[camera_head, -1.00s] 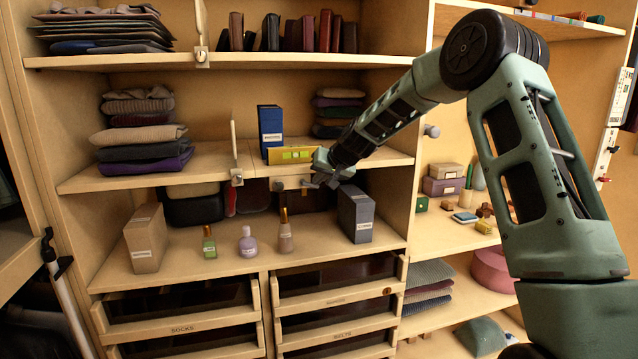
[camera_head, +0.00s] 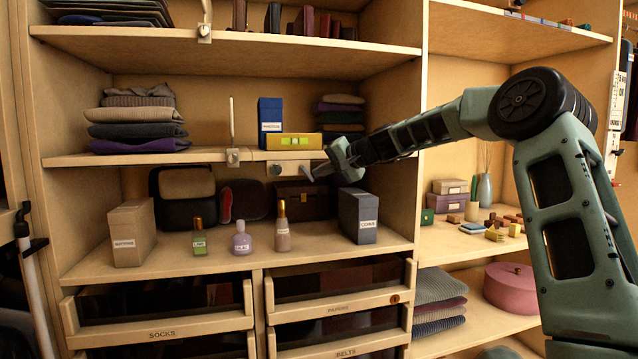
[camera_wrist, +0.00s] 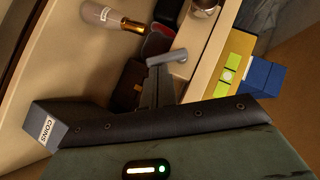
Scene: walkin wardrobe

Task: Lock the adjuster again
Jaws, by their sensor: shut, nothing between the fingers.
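A shelf-front plate (camera_head: 290,169) below the middle shelf's right part carries a round metal knob (camera_head: 275,169) and a small grey lever (camera_head: 307,172). I take these for the adjuster. In the wrist view the lever (camera_wrist: 167,57) lies crosswise just beyond my fingertips, and the knob (camera_wrist: 205,6) is at the top edge. My gripper (camera_head: 326,170) is shut and empty, just right of the lever. Its dark fingers (camera_wrist: 158,75) show close together in the wrist view. Whether they touch the lever I cannot tell. A yellow level (camera_head: 293,142) with a green window lies on the shelf above.
A blue box (camera_head: 270,122) stands behind the level. Below are a dark box marked COINS (camera_head: 358,216), several bottles (camera_head: 282,228) and a brown case (camera_head: 303,201). Another bracket (camera_head: 233,156) sits left on the shelf edge. Drawers (camera_head: 335,290) lie underneath.

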